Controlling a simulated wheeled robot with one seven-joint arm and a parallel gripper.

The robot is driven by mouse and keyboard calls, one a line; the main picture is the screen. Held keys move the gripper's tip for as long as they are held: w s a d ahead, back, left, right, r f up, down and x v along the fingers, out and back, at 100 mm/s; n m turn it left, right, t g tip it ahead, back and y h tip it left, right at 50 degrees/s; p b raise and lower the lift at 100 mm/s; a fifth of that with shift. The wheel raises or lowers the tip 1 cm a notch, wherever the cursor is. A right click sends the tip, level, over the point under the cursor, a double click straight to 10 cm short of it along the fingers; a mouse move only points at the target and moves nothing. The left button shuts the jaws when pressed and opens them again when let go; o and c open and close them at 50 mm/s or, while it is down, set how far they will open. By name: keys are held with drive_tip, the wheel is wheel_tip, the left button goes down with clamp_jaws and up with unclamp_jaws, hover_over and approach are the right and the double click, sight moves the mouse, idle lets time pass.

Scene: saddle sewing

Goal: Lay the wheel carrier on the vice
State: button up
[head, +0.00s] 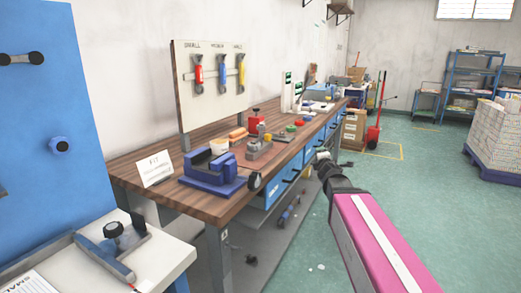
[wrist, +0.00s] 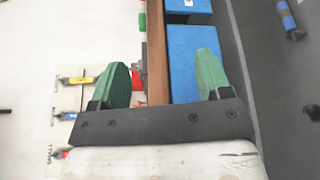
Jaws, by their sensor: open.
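A blue vice (head: 212,172) stands on the near end of the wooden workbench (head: 170,205), with a round black knob at its right side. A grey-blue piece with a black round part on top, which looks like the wheel carrier (head: 105,250), lies on the white table at the lower left. My gripper (head: 322,158) is beyond the end of my pink arm, to the right of the bench edge and far from both. In the wrist view, my gripper (wrist: 158,80) has its two green fingers wide apart with nothing between them. Neither vice nor carrier is identifiable there.
A board (head: 210,80) with red, blue and yellow handled tools stands behind the bench. A white sign (head: 155,168) stands left of the vice. Small parts and a grey block (head: 259,148) lie further along the bench. Blue drawers (head: 280,190) hang below.

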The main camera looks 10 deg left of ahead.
drive_tip(key=s+a+r+n+g+y, duration=0.2)
drive_tip(key=a+r+n+g+y, duration=0.2)
drive_tip(key=a+r+n+y, duration=0.55)
drive_tip(key=s+a+r+n+g+y, duration=0.35)
drive_tip(key=a+n, duration=0.65)
drive_tip(key=n, duration=0.6)
drive_tip(key=shift+t+y, duration=0.25)
drive_tip(key=shift+y, duration=0.15)
drive_tip(key=x, duration=1)
drive_tip(key=shift+w+r, duration=0.1)
drive_tip(key=shift+w, duration=0.4)
clamp_jaws()
